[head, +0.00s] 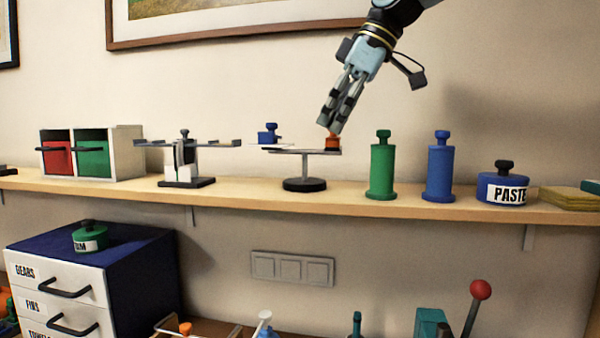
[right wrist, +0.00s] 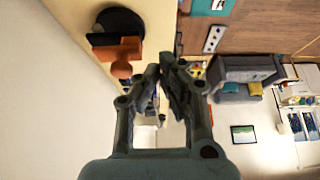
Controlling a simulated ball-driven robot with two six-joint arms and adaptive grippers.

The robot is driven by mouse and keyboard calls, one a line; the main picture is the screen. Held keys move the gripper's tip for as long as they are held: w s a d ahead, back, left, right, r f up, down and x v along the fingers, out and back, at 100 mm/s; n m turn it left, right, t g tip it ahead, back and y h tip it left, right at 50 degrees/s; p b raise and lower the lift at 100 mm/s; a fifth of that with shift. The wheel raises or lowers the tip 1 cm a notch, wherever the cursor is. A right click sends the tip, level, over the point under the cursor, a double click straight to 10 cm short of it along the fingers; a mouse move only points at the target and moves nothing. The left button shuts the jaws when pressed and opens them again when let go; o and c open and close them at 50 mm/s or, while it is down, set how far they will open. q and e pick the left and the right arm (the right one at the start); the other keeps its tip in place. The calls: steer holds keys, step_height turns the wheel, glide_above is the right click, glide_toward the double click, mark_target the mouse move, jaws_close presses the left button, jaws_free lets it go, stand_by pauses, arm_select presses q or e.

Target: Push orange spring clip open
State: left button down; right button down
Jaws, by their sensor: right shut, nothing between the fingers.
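The orange clip (head: 332,142) sits at the right end of a flat-topped stand (head: 304,184) with a round black base, on the wooden shelf. In the right wrist view the orange clip (right wrist: 122,66) is left of my fingertips, next to a black round part. My right gripper (head: 332,124) is shut and empty, pointing down just above the orange clip in the head view. It also shows in the right wrist view (right wrist: 162,64). Whether the fingers touch the clip I cannot tell. My left gripper is not in view.
A blue knobbed piece (head: 269,133) is at the stand's left end. Green (head: 382,172) and blue (head: 438,172) cylinders and a PASTE jar (head: 502,188) stand to the right. A black-based holder (head: 186,180) and a bin box (head: 128,150) stand left.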

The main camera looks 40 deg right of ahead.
steer(key=shift+f+b, duration=0.5)
steer(key=shift+f, duration=0.05)
steer(key=shift+w+d+r+p, duration=0.1)
steer(key=shift+w+d+p, duration=0.1)
steer(key=shift+p, duration=0.1)
